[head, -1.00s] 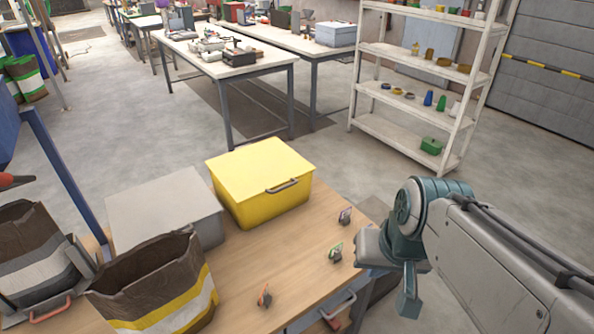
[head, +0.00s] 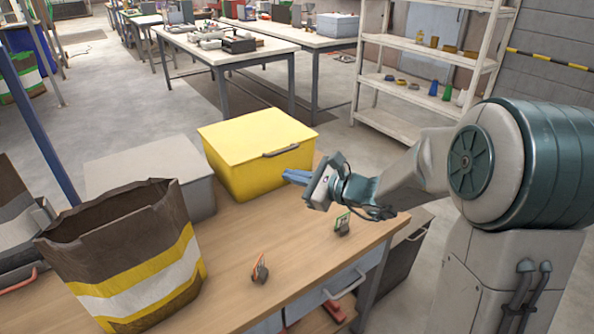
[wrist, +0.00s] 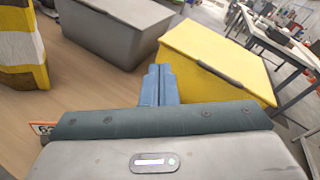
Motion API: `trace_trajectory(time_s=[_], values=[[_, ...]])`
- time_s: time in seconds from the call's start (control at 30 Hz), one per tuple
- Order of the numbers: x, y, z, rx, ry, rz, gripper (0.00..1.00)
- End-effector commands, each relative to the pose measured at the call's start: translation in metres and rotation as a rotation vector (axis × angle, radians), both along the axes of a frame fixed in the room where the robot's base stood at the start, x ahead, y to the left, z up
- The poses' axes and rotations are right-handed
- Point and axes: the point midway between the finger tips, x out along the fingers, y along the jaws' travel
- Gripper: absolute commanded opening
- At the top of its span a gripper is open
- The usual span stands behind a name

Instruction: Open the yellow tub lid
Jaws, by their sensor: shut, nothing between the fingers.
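The yellow tub (head: 265,177) stands on the wooden table with its yellow lid (head: 257,136) closed. A dark handle (head: 282,150) runs along the lid's front edge. In the wrist view the tub (wrist: 197,82) is at upper right, with its handle (wrist: 218,73) on the near edge. My gripper (head: 290,177) is just in front of the tub, to the right and below the handle, with its blue fingers pointing left. In the wrist view the fingers (wrist: 158,72) are together and empty. I cannot tell whether they touch the tub.
A grey tub (head: 160,172) stands left of the yellow one. A brown, yellow and white bag (head: 135,260) stands at the table's front left. Small card holders (head: 260,268) stand on the table (head: 225,262). A shelf (head: 400,128) stands behind my arm.

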Motion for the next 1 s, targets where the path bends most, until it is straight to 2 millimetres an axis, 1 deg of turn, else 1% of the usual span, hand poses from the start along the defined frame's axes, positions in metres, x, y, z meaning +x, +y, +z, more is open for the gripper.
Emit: trace_trajectory(time_s=[0.03, 0.1, 0.2, 0.3, 0.43, 0.57, 0.67, 0.8, 1.0], values=[[0.019, -0.008, -0.023, 0.077, 0.038, -0.067, 0.00], [0.041, -0.020, -0.036, 0.177, 0.080, -0.156, 0.00], [0.066, -0.036, -0.053, 0.293, 0.126, -0.264, 0.00], [0.082, -0.050, -0.065, 0.372, 0.159, -0.340, 0.00], [0.092, -0.057, -0.071, 0.420, 0.175, -0.386, 0.00], [0.101, -0.053, -0.070, 0.429, 0.178, -0.393, 0.00], [0.113, -0.043, -0.069, 0.427, 0.178, -0.390, 0.00], [0.135, -0.027, -0.068, 0.428, 0.177, -0.390, 0.00], [0.160, -0.009, -0.067, 0.426, 0.177, -0.391, 0.00]])
